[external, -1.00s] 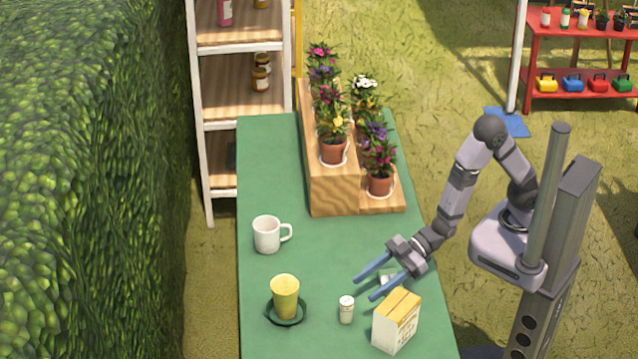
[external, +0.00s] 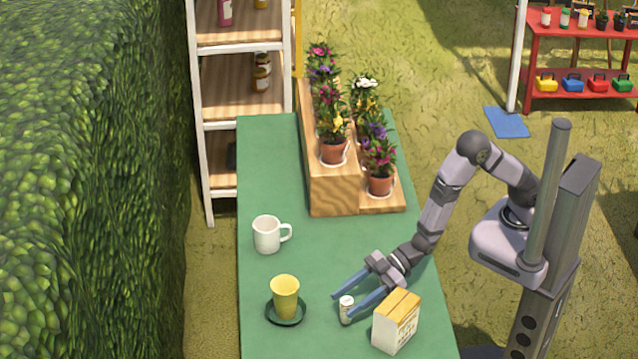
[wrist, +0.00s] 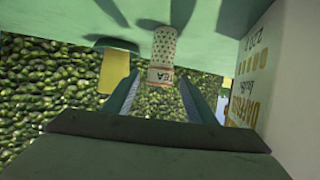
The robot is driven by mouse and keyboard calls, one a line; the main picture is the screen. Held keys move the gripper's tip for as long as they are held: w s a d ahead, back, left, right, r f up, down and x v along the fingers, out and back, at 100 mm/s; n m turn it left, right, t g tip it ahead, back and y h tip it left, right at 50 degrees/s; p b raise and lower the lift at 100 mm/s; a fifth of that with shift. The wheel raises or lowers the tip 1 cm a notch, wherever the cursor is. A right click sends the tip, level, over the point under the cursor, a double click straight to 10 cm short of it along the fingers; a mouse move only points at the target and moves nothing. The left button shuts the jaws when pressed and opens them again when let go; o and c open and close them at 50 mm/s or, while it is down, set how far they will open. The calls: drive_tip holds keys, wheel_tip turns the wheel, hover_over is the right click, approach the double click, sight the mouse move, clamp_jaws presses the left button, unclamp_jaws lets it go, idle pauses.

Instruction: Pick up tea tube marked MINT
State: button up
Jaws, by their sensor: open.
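A small white tea tube (external: 346,303) with a pale cap stands on the green table between the yellow cup and the carton. In the external view the tube's upper part shows at the nearer fingertip. Contact cannot be told.
A white and yellow carton (external: 396,325) stands close beside my gripper. A yellow cup on a dark green saucer (external: 272,312) is left of the tube. A white mug (external: 266,235) and a wooden planter stand (external: 334,190) are farther back. The table between is clear.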

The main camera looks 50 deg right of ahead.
sight(341, 306)
drive_tip(key=shift+p+x, duration=0.5)
drive_tip(key=shift+x, duration=1.95)
drive_tip(key=shift+w+f, duration=0.1)
drive_tip(key=c, duration=1.1)
